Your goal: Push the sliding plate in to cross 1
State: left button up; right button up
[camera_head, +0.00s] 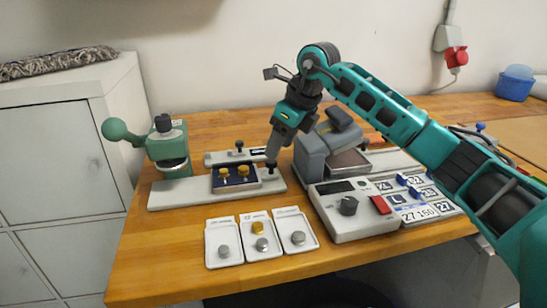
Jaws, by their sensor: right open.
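A green press (168,145) with a round-ended lever stands on the left of a pale grey base (180,195). On this base, right of the press, sits a dark blue plate (227,187) with two gold knobs on it; it looks like the sliding plate, but I cannot be sure. A black knob (239,146) stands behind it and another black knob (270,168) at its right. My right gripper (273,155) is open and points down just above the right-hand knob; contact cannot be told. Cross 1 cannot be made out. My left gripper is out of view.
Three white cards (222,259) with metal discs lie in front. A grey box with a dial (352,224) and blue label tiles (412,180) stands to the right, close to a grey machine (312,157). The wooden table (150,260) is clear at front left.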

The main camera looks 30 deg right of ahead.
jog(key=shift+x, duration=2.35)
jog(key=shift+r, duration=0.1)
grip_shut()
